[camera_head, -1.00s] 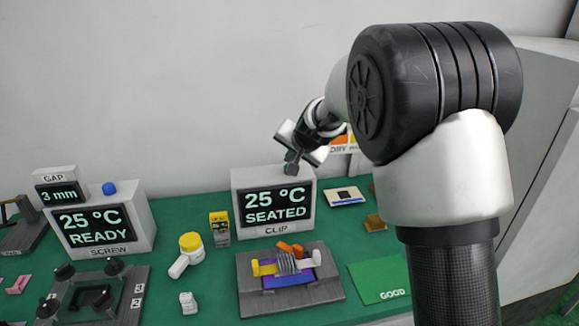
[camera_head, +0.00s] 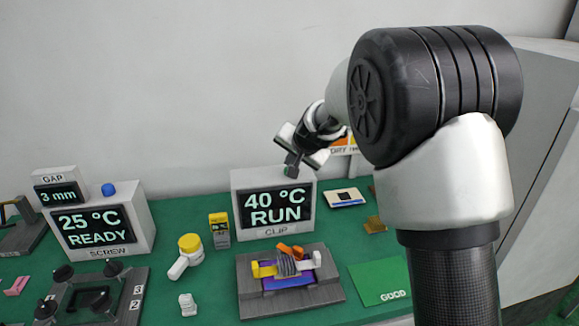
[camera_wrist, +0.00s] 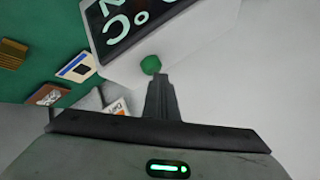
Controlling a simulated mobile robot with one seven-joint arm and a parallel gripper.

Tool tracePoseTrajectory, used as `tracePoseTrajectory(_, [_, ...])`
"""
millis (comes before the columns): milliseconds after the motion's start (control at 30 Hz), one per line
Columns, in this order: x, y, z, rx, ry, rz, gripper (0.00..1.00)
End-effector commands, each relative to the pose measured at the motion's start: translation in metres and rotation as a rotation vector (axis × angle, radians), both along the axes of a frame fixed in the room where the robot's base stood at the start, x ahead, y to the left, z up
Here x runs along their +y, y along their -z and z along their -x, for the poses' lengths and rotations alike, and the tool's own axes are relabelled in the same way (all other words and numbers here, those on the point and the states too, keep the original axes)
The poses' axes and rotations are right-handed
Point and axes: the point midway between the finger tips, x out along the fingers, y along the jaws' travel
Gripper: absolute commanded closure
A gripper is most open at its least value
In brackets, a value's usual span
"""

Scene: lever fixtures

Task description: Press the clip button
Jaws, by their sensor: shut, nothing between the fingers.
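The CLIP box (camera_head: 240,181) stands at the back of the green table, and its screen reads 40 °C RUN. Its green button (camera_wrist: 150,65) shows in the wrist view on the box's top, right at my fingertips. My gripper (camera_head: 291,170) is shut and empty, pointing down at the top of the CLIP box. In the wrist view my gripper (camera_wrist: 158,78) overlaps the button's near edge; whether it touches cannot be told. In the head view the button is mostly hidden behind the fingertips.
A grey fixture (camera_head: 320,294) with a clip and a coil stands in front of the CLIP box. The SCREW box (camera_head: 142,212) with a blue button (camera_head: 108,189) is at left. A green GOOD mat (camera_head: 378,281) lies at right.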

Motion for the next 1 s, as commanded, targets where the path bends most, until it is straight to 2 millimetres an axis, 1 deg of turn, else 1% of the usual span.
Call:
tracePoseTrajectory(300, [0.0, -0.018, 0.001, 0.002, -0.001, 0.001, 1.0])
tracePoseTrajectory(700, [0.0, -0.02, 0.0, 0.001, -0.001, 0.0, 1.0])
tracePoseTrajectory(867, [0.0, -0.032, 0.0, 0.0, -0.001, 0.001, 1.0])
tracePoseTrajectory(1000, [0.0, -0.047, 0.0, 0.0, 0.001, -0.001, 1.0])
